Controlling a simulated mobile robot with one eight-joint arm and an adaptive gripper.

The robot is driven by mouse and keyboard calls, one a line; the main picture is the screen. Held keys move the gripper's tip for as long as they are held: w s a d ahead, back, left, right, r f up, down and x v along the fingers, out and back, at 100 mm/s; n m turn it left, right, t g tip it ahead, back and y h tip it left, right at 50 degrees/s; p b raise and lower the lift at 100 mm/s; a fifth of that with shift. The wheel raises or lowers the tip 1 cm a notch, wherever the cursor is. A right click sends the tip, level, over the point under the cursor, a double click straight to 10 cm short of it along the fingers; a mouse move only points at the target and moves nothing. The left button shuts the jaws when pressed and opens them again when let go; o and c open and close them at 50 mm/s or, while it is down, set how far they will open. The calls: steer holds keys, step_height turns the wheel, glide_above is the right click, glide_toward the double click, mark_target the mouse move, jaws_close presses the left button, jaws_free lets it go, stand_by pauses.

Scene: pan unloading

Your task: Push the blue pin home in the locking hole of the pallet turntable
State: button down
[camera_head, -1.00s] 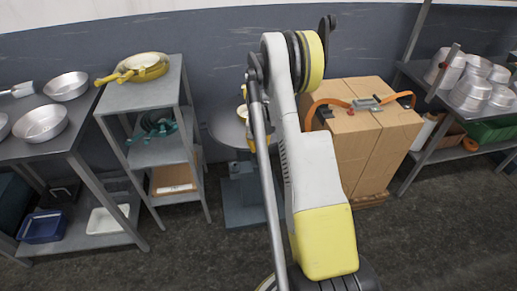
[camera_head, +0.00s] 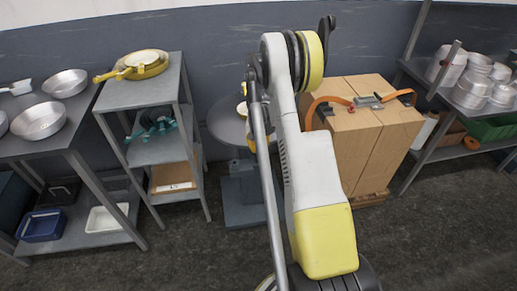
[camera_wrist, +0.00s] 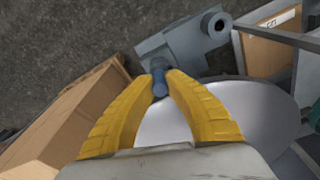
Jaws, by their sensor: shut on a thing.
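The blue pin (camera_wrist: 159,83) shows in the wrist view between the yellow fingertips of my gripper (camera_wrist: 160,80), which is shut on it. The turntable's pale round top (camera_wrist: 258,108) lies below and to the right of the fingers. A grey block with a round, dark-ended tube (camera_wrist: 190,40) lies beyond the pin. I cannot make out the locking hole or whether the pin's far end is in it. In the head view the turntable (camera_head: 222,122) stands behind my arm, which hides much of it and most of my gripper.
Strapped cardboard boxes (camera_head: 355,140) stand right of the turntable; a box side (camera_wrist: 55,125) also shows in the wrist view. A grey shelf cart (camera_head: 150,92) with a yellow pan (camera_head: 148,70) stands left. Aluminium pots (camera_head: 475,88) fill the right rack. Dark floor is clear in front.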

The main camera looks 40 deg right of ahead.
steer(key=shift+f, duration=0.15)
steer(key=c, duration=1.4)
jaws_free()
steer(key=r, duration=0.8)
steer(key=a+r, duration=0.1)
steer(key=r, duration=0.3)
steer(key=shift+s, duration=0.4)
